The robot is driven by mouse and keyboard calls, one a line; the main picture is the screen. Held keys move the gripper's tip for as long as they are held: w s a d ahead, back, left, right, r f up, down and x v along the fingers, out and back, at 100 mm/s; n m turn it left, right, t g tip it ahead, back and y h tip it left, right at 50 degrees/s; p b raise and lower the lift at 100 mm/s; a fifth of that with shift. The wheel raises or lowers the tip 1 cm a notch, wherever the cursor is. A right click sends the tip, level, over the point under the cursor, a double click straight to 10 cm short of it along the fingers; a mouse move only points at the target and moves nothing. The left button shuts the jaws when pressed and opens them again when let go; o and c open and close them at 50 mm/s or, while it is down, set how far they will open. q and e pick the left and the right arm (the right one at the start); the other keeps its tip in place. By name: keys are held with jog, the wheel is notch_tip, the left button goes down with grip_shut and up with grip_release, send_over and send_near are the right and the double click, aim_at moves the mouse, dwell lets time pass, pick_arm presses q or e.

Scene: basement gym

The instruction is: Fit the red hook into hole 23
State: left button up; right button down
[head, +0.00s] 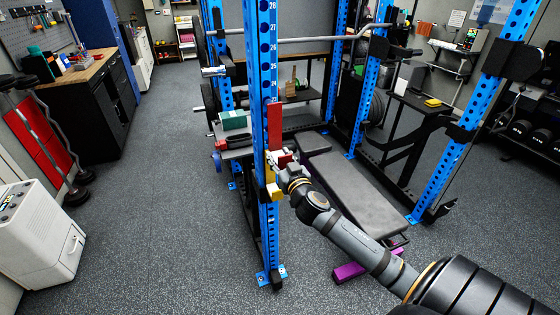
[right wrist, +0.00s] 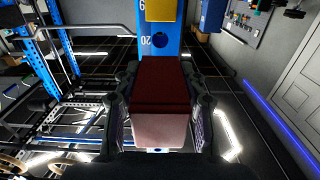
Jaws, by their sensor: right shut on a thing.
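The red hook (head: 274,125) stands upright against the near blue upright (head: 268,60) in the head view. My right gripper (head: 283,160) is shut on it near its lower part. In the right wrist view the red hook (right wrist: 160,85) fills the space between the two fingers (right wrist: 160,115). Printed number 23 shows on the upright just above the hook's top. Hole 23 itself is hard to make out, and I cannot tell whether the hook's peg is in any hole. A yellow hook (head: 274,191) is on the same upright below my gripper. My left gripper is out of view.
A side table with a teal box (head: 233,120) stands behind the upright on the left. A white cabinet (head: 38,235) is at lower left. The floor left of the rack is clear.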

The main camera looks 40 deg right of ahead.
aim_at(285, 166)
jog(key=shift+r, duration=0.2)
jog(key=shift+x, duration=3.05)
jog(key=shift+w, duration=0.1)
jog(key=c, duration=0.7)
grip_release()
jog(key=shift+f, duration=0.2)
jog(key=shift+s, duration=0.3)
jog(key=v, duration=1.1)
jog(key=shift+s+a+r, duration=0.1)
jog(key=shift+s+a, duration=0.05)
jog(key=shift+s, duration=0.1)
